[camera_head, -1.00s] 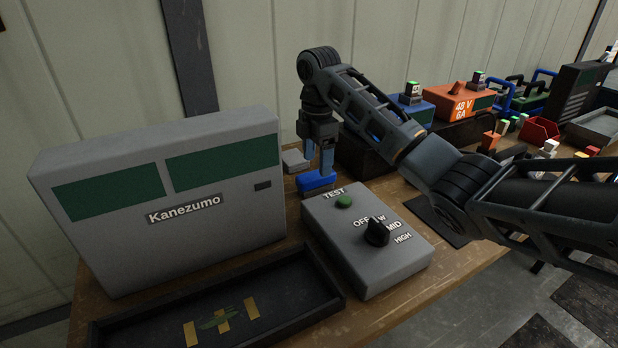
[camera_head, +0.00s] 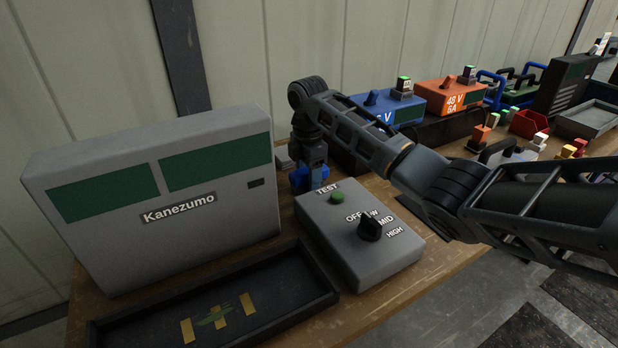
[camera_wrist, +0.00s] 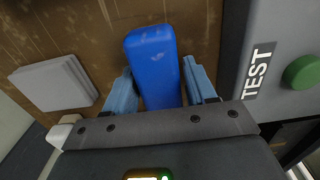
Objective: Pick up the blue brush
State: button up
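The blue brush (camera_head: 310,178) lies on the wooden bench between the Kanezumo unit and the grey TEST box. My gripper (camera_head: 309,182) is lowered over it, pointing down, and partly hides it. In the wrist view the blue brush (camera_wrist: 153,65) sits between the two blue-grey fingers of my gripper (camera_wrist: 160,82). The fingers stand apart on either side of it. A thin gap shows at the right finger; the left finger is very close to the brush. The brush's underside is hidden.
The TEST box (camera_head: 360,240) with a green button and black knob stands close to the right of my gripper. The Kanezumo unit (camera_head: 150,235) is at left. A grey block (camera_wrist: 52,85) lies left of the brush. A black tray (camera_head: 320,285) is in front. Chargers (camera_head: 450,97) stand behind.

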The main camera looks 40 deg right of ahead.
jog(key=c, duration=0.7)
jog(key=shift+r, duration=0.15)
notch_tip(320, 180, up, 10)
jog(key=shift+f, duration=0.1)
jog(key=o, duration=0.5)
jog(key=c, duration=0.4)
